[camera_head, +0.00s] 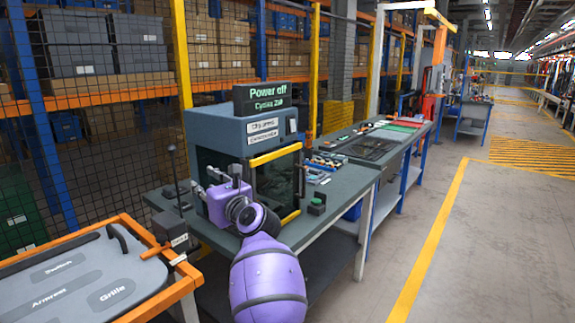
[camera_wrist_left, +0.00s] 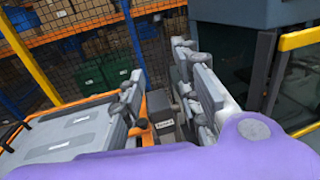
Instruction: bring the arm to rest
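My left arm comes up from the bottom of the head view, with a purple forearm and wrist. My left gripper (camera_head: 217,178) is in front of the left part of a grey test cabinet (camera_head: 215,128). I cannot tell from these views whether it touches the cabinet. In the left wrist view the two grey fingers of the gripper (camera_wrist_left: 160,75) stand apart with nothing between them. The cabinet has a dark window framed in yellow (camera_head: 275,157) and a sign reading "Power off" (camera_head: 262,97). My right gripper is not in view.
The cabinet stands on a grey workbench (camera_head: 335,192) with small parts and dark panels. An orange-framed cart (camera_head: 185,284) with grey panels (camera_head: 75,275) is at lower left. A mesh fence (camera_head: 110,150) and shelving stand behind. The floor (camera_head: 480,240) at right is clear.

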